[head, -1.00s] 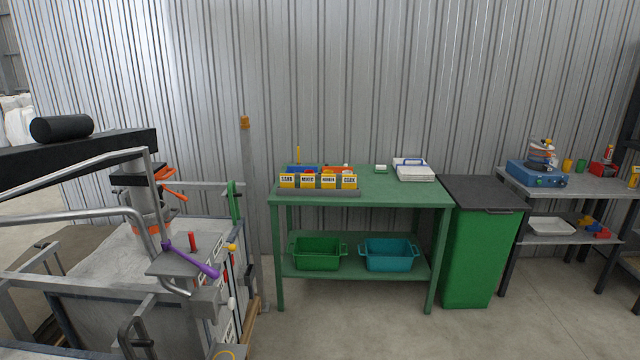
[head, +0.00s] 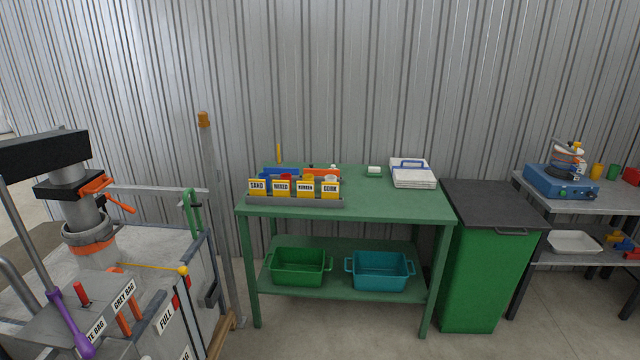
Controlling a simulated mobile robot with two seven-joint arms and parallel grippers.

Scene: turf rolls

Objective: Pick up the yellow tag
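Several yellow tags with white label strips stand in a row in a grey holder (head: 296,202) at the front left of the green table (head: 380,207). The leftmost tag (head: 258,187) reads SAND, and the one beside it (head: 282,188) seems to read MIXED. The third tag (head: 305,188) has small print that I cannot read surely. The rightmost tag (head: 331,187) seems to read CORK. I cannot tell which of them is meant. Neither of my grippers is in view.
Blue (head: 281,173) and orange (head: 322,173) bins stand behind the tags. White trays (head: 412,174) lie at the table's right. Green (head: 299,266) and teal (head: 380,270) crates sit below. A machine with a purple lever (head: 68,323) stands left, a green bin (head: 487,270) right.

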